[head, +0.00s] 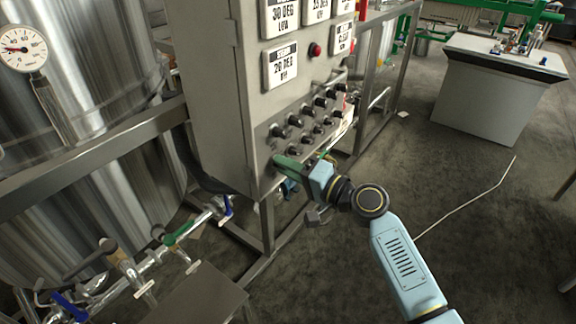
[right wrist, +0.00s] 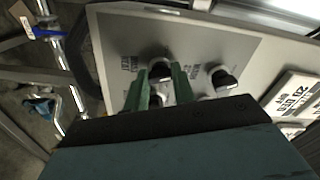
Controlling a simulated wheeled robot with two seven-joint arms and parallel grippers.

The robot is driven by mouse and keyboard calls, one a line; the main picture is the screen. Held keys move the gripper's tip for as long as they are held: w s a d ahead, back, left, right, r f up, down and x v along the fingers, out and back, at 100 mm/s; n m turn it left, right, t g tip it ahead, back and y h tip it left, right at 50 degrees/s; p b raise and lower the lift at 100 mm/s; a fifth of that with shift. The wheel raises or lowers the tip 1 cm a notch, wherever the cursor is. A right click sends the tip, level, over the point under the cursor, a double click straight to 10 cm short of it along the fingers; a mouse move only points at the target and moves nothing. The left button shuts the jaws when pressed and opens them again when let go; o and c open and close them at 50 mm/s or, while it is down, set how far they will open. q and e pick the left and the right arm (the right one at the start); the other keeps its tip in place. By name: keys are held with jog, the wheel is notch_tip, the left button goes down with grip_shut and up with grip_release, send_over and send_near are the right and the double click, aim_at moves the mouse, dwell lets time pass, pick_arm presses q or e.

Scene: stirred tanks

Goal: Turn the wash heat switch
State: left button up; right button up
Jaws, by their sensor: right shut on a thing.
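The grey control panel (head: 240,120) carries two rows of black rotary switches (head: 295,121) with pale markings. My right gripper (head: 284,161), with green fingers, is at the panel's lower left corner, by the near end of the rows. In the right wrist view, its fingers (right wrist: 160,86) are closed around a black switch knob (right wrist: 160,70) with a white pointer. Another knob (right wrist: 223,79) sits to the right of it, clear of the fingers. The small labels are too blurred to read, so I cannot tell which one is the wash heat switch. My left gripper is out of view.
Temperature displays (head: 282,64) and a red lamp (head: 315,49) sit above the switches. A steel tank (head: 90,110) with a dial gauge (head: 22,48) stands on the left, with pipes and a blue-handled valve (head: 226,207) below. The floor to the right is open, up to a white-topped bench (head: 500,60).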

dwell(0.4)
jog(key=o, duration=1)
jog(key=shift+s+d, duration=0.1)
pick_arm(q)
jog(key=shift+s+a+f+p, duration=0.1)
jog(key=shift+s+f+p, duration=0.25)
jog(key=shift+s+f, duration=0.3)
pick_arm(e)
jog(key=v, duration=1.3)
jog(key=shift+s+d, duration=0.1)
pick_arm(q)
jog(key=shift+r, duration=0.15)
